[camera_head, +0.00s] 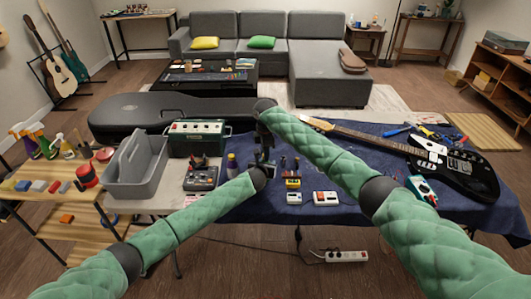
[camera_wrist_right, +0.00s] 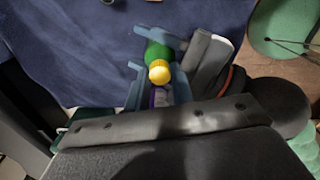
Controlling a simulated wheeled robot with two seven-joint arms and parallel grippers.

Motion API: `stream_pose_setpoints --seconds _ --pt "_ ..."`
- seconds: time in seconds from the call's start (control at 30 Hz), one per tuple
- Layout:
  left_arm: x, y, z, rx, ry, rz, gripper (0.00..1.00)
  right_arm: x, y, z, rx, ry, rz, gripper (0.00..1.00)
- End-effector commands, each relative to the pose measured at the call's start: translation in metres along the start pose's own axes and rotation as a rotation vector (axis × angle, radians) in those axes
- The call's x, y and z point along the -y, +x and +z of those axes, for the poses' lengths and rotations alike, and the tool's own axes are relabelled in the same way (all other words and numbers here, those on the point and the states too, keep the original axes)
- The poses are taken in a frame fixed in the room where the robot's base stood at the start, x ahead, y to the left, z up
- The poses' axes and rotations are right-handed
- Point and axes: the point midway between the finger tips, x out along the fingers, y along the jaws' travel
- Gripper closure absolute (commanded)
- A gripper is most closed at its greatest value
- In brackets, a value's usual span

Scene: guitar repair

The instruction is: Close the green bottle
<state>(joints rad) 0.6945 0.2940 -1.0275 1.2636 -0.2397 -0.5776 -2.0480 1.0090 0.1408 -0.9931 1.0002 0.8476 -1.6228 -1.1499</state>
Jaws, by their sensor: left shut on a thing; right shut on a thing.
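The green bottle (camera_wrist_right: 156,53) shows in the right wrist view, with a round yellow cap (camera_wrist_right: 159,73) at its end. The cap overlaps the bottle, and I cannot tell whether it is seated. My right gripper (camera_wrist_right: 158,78) is shut on the cap, its blue fingers on either side. My left gripper (camera_head: 263,168) is shut on the green bottle; part of it shows beside the bottle in the right wrist view. In the head view my right gripper (camera_head: 264,138) is just above the left one, and the two grippers hide the bottle there.
A purple bottle (camera_head: 232,166) stands left of the grippers on the blue cloth (camera_head: 260,207). Small pedals (camera_head: 325,198) lie to the right. A black guitar (camera_head: 466,178) lies farther right. A grey caddy (camera_head: 135,170) and an amplifier (camera_head: 197,137) are at the left.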

Motion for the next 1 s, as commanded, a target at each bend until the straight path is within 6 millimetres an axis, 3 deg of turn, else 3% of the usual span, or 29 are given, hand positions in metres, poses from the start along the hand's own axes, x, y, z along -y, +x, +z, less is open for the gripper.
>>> stream_pose_setpoints --seconds 0.33,0.37,0.47,0.77,1.0 --pt "0.001 0.000 -0.001 -0.001 0.000 -0.001 1.00 0.000 -0.001 0.000 -0.001 0.026 0.001 0.97" --pt "0.001 0.000 -0.001 -0.001 0.000 -0.001 1.00 0.000 -0.001 0.000 -0.001 0.026 0.001 0.73" --pt "0.001 0.000 -0.001 -0.001 0.000 -0.001 1.00 0.000 -0.001 0.000 -0.001 0.025 0.000 0.55" --pt "0.001 0.000 0.000 0.000 0.000 -0.001 1.00 0.000 -0.001 0.000 -0.001 0.025 0.000 0.55" --pt "0.001 0.000 0.000 0.000 0.000 -0.001 1.00 0.000 -0.021 0.000 -0.001 0.024 0.002 0.55"
